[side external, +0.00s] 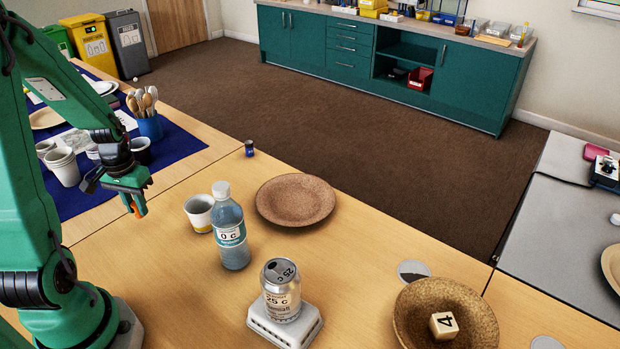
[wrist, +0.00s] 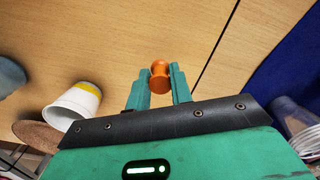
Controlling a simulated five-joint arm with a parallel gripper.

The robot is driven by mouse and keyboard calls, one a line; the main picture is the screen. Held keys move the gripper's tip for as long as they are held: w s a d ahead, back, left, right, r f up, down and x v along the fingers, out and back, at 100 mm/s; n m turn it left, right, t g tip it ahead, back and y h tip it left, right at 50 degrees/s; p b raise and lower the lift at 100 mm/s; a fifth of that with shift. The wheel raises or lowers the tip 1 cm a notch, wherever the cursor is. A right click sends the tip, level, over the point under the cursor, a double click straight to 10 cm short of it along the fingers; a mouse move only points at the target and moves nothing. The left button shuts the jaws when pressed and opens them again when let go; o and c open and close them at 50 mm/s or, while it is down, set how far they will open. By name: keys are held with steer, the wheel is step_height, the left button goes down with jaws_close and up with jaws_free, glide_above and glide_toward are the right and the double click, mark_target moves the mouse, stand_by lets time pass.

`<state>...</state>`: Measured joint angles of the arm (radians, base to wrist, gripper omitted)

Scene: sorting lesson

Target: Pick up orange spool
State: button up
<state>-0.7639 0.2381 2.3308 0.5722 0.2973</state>
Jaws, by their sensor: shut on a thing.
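The orange spool (wrist: 160,78) is between the two green fingers of my gripper (wrist: 158,88) in the wrist view, with both fingers against it. In the side external view my gripper (side external: 136,204) hangs at the left, over the wooden table near the edge of the blue cloth. A small bit of the orange spool (side external: 136,210) shows there below the fingers; the rest is hidden by them. The spool appears held above the table top, though the exact height is hard to tell.
A white cup (side external: 199,214) and a bottle (side external: 231,235) stand right of my gripper. A can (side external: 281,295) stands on a grey block. A brown plate (side external: 296,199) and a bowl (side external: 410,325) with a numbered cube lie farther right. Stacked cups (side external: 62,166) stand on the blue cloth (side external: 185,145).

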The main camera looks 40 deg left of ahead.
steer(key=w+d+r, duration=0.2)
steer(key=d+r, duration=0.5)
steer(key=d, duration=0.4)
steer(key=shift+w+d+r, duration=0.2)
steer(key=shift+w+r, duration=0.1)
steer(key=shift+r, duration=0.05)
